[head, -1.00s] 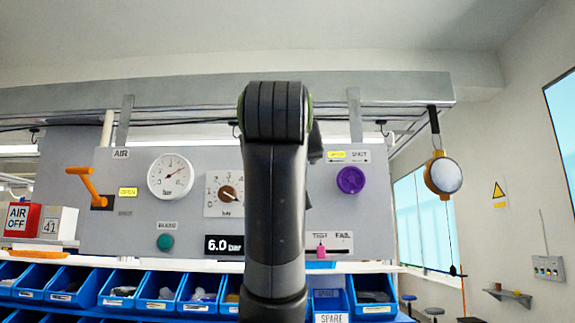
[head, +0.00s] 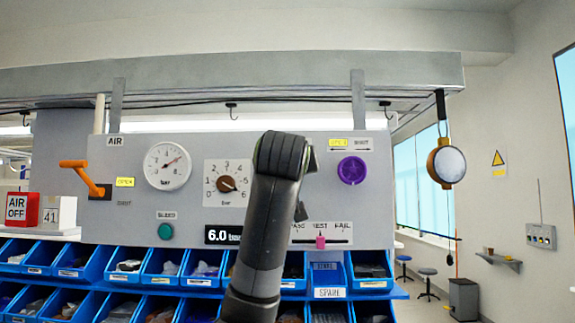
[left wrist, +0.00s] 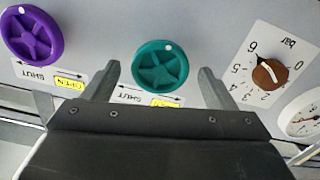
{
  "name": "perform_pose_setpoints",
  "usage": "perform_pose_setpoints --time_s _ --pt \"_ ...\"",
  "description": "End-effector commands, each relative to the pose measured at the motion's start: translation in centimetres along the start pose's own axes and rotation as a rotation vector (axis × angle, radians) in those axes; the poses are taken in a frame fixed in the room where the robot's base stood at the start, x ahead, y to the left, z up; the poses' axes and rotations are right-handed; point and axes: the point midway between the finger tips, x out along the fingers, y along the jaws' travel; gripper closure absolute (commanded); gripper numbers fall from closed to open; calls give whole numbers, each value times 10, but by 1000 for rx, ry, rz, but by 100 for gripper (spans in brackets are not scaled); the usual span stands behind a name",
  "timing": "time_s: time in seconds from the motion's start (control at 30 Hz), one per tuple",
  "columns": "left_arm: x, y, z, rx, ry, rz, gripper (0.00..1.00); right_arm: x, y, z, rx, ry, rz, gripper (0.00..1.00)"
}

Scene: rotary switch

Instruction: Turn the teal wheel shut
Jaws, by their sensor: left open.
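The teal wheel (left wrist: 160,66) is on the grey panel in the left wrist view. It has a star-shaped face and a white dot near its rim. A label with a yellow OPEN tag (left wrist: 165,102), the word SHUT and an arrow sits beside it. My left gripper (left wrist: 159,72) is open, with one finger on each side of the wheel in the picture. I cannot tell whether the fingers touch it or how far they are from the panel. In the head view my arm hides the teal wheel.
A purple wheel (head: 352,170) and a brown pressure knob (head: 227,184) flank the teal wheel. A gauge (head: 167,166) and orange lever (head: 86,175) are farther left. A pink slider (head: 320,241) sits low on the panel. Blue bins (head: 371,279) line the front below.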

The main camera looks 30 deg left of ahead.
Motion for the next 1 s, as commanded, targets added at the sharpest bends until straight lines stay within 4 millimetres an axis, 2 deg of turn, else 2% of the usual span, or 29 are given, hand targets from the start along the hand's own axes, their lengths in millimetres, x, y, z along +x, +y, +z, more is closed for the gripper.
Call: perform_pose_setpoints --time_s 0.17,0.2,0.53,0.77,1.0 --pt "0 0 0 0 0 0 21 0 0 0 0 0 1 64" --pt "0 0 0 0 0 0 24 0 0 0 0 0 1 64" --pt "0 0 0 0 -1 0 66 0 1 0 0 0 1 64" --pt "0 0 0 18 -1 0 66 2 1 0 -1 0 1 64" --pt "0 0 1 123 -1 0 66 7 1 1 0 0 1 64"
